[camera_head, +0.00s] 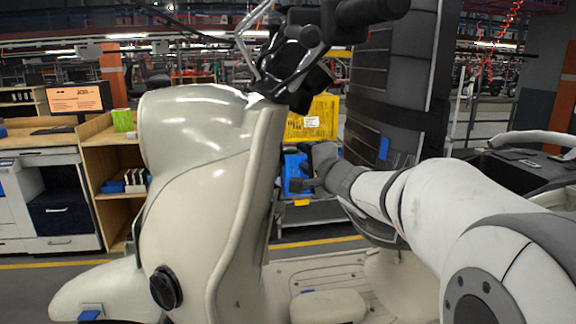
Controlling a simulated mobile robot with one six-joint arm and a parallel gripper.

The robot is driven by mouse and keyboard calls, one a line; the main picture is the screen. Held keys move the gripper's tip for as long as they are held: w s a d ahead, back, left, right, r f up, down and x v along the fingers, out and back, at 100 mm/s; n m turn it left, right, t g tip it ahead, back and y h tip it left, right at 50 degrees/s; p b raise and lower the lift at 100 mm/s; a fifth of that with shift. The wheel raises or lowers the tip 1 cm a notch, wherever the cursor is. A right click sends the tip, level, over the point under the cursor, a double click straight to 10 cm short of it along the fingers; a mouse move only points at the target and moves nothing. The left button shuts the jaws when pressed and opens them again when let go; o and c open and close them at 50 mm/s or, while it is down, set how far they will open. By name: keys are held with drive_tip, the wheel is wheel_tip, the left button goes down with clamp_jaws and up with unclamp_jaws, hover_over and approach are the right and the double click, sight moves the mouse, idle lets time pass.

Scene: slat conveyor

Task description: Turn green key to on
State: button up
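I cannot make out a green key in the camera_head view; the side of the scooter's front shield (262,165) that faces my arm is seen nearly edge-on. The cream scooter (195,140) stands upright at left centre, with its dark handlebar (300,60) at the top. My gripper (301,184), small and dark grey, is just right of the shield, below the handlebar. It appears apart from the shield, though the depth is hard to judge. Its fingers are too small and dark to tell whether they are open or shut. I see nothing held in it.
A yellow crate (318,118) and blue bins (296,170) are behind my gripper. A dark padded panel (390,90) stands at the right. The scooter's floorboard (325,270) is below my arm. A wooden shelf (90,165) with a green object (123,120) is at the left.

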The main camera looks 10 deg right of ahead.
sight(295, 151)
drive_tip(key=shift+x, duration=2.1)
drive_tip(key=shift+c, duration=0.2)
clamp_jaws()
drive_tip(key=shift+r+p, duration=0.25)
drive_tip(key=shift+p, duration=0.5)
